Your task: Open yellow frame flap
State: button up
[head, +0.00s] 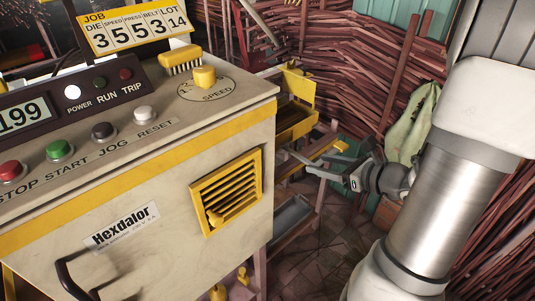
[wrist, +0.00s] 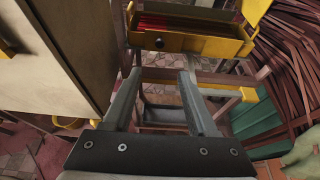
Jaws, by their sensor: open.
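The yellow-framed louvred flap (head: 226,191) lies flush in the cream machine's front face in the head view. It looks shut, with a small yellow knob (head: 214,218) at its lower left. My gripper (head: 301,163) is to the right of the flap, beyond the machine's corner and apart from it. In the wrist view, my gripper (wrist: 159,78) is open, with nothing between its two grey fingers. I cannot make out the louvred flap in the wrist view.
The machine's side (wrist: 62,60) stands close on the left in the wrist view. A yellow tray (wrist: 195,45) holding red sticks is ahead of my fingers. Stacked brown sticks (head: 340,60) fill the back. A handle (head: 72,278) sticks out lower on the machine front.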

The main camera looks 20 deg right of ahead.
jog(key=b+x, duration=0.5)
jog(key=x, duration=1.2)
jog(key=shift+a, duration=0.1)
grip_shut()
